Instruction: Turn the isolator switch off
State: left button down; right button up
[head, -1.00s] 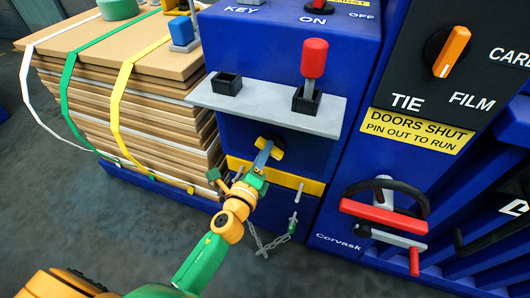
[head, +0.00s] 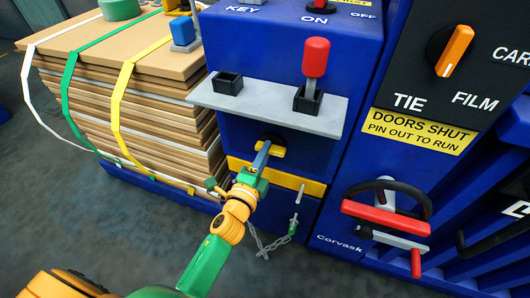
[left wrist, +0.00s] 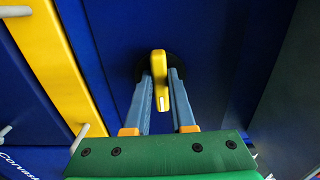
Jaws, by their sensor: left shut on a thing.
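A yellow turn handle (head: 278,151) on a black round base sits on the blue cabinet's front, below a grey shelf. My left gripper (left wrist: 161,82) reaches it from below and is shut on it, one blue finger on each side. In the left wrist view the yellow handle (left wrist: 160,70) stands between the fingertips. In the head view it lies nearly level, partly hidden by the gripper. A red handle (head: 319,5) shows at the top edge above the word ON, with OFF to its right; it is cut off. No label names the isolator. My right gripper is not in view.
A red-knobbed lever (head: 315,60) rises from the grey shelf (head: 265,105) above the gripper. A chain (head: 268,243) hangs below. A red-and-black latch (head: 385,215) is at right. Strapped cardboard (head: 130,100) stands close on the left.

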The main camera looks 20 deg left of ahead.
pick_arm(q)
jog(key=shift+f, duration=0.1)
jog(key=c, duration=0.8)
grip_release()
jog(key=shift+o, duration=0.2)
jog(key=s, duration=0.7)
jog(key=shift+a, duration=0.1)
